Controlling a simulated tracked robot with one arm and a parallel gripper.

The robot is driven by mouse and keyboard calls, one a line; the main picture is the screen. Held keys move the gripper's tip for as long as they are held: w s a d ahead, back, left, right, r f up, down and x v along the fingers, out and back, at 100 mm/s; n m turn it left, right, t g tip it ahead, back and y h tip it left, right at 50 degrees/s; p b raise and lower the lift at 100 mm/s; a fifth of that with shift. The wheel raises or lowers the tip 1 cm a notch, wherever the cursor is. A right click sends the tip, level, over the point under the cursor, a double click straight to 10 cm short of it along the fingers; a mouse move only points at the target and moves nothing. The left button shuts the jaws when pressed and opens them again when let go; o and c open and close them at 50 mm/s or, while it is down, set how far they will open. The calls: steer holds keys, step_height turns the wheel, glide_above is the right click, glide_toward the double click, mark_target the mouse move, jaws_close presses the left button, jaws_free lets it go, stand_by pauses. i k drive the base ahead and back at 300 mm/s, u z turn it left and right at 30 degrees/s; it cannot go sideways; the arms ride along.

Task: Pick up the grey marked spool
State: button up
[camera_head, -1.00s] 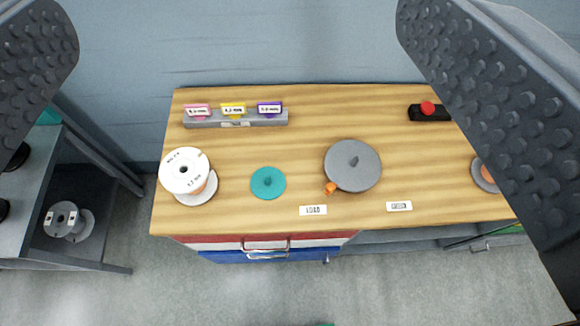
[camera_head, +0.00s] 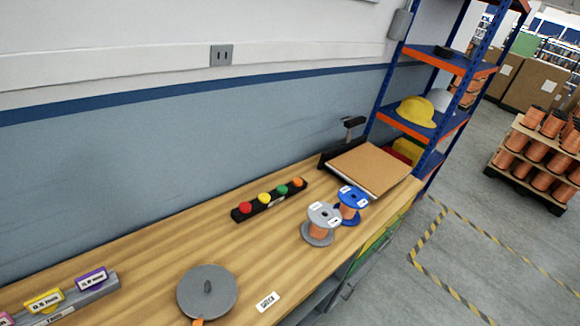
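A grey spool (camera_head: 322,216) with orange-copper winding stands upright on the wooden bench, right of the middle of the view. Its top flange carries small pale label marks, too small to read. A blue spool (camera_head: 351,200) with similar marks and winding stands close behind it to the right; I cannot tell if they touch. My gripper is not in view, so its state does not show.
The grey disc (camera_head: 207,292) with a post lies on the bench (camera_head: 150,262) at the front. A black strip of coloured buttons (camera_head: 270,200) lies behind the spools. A cardboard-topped box (camera_head: 370,168) stands at the right end. A blue-orange shelf (camera_head: 425,130) rises beyond.

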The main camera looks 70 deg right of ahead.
mark_target(317, 231)
steer(key=u, duration=1.2)
steer(key=k, duration=1.35)
steer(key=z, duration=2.25)
steer(key=i, duration=1)
steer(key=z, duration=0.05)
